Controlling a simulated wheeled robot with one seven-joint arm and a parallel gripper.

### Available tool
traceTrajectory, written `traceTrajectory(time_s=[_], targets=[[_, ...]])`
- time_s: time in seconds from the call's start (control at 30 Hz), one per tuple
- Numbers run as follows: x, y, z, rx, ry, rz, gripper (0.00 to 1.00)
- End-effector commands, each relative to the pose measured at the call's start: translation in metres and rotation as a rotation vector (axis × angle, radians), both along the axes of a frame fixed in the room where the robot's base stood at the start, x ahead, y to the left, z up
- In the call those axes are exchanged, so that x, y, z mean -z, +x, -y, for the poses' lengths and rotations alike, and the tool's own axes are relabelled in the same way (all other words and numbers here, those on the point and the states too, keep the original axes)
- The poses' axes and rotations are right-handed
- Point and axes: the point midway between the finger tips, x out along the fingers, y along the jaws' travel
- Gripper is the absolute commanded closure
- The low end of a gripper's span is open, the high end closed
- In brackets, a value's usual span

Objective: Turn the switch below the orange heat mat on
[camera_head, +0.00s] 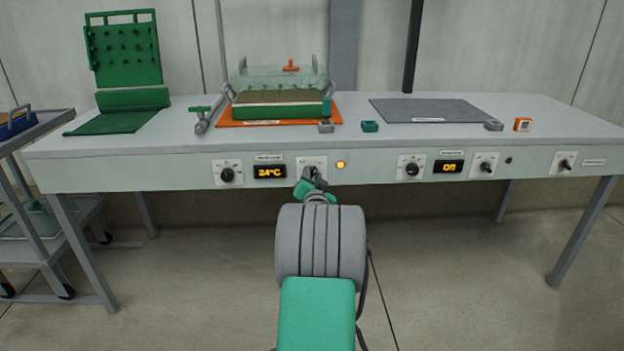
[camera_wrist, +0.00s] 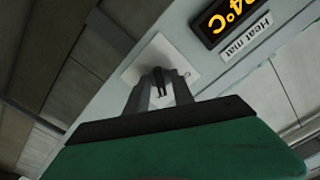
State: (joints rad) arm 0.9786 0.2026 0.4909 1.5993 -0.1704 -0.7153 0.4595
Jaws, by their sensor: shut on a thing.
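The orange heat mat (camera_head: 240,124) lies on the bench, under a planted tray with a clear cover. Below it, on the bench's front panel, is a white switch plate (camera_head: 318,163); it also shows in the wrist view (camera_wrist: 181,57). My gripper (camera_head: 312,174) is at this plate, and in the wrist view (camera_wrist: 162,84) its fingers are closed together in front of the plate. The fingers hide the switch handle, so I cannot tell its position. A small amber lamp (camera_head: 340,164) just right of the plate is lit.
A black knob (camera_head: 227,174) and a 24°C display (camera_head: 270,171) are left of the switch. A grey cart (camera_head: 42,150) stands at far left.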

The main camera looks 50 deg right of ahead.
Motion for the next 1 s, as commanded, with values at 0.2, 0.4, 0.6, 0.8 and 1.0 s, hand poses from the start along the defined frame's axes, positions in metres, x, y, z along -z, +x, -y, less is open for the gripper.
traceTrajectory(time_s=[0.2, 0.4, 0.6, 0.8, 1.0], targets=[[0.0023, -0.0013, 0.0004, 0.003, 0.089, 0.095, 1.0], [0.002, -0.0012, 0.0006, 0.003, 0.135, 0.149, 1.0], [0.0019, -0.0012, 0.0005, 0.003, 0.152, 0.169, 1.0], [0.0019, -0.0013, 0.0005, 0.003, 0.154, 0.171, 1.0], [0.0019, -0.0013, 0.0005, 0.003, 0.154, 0.171, 0.68]])
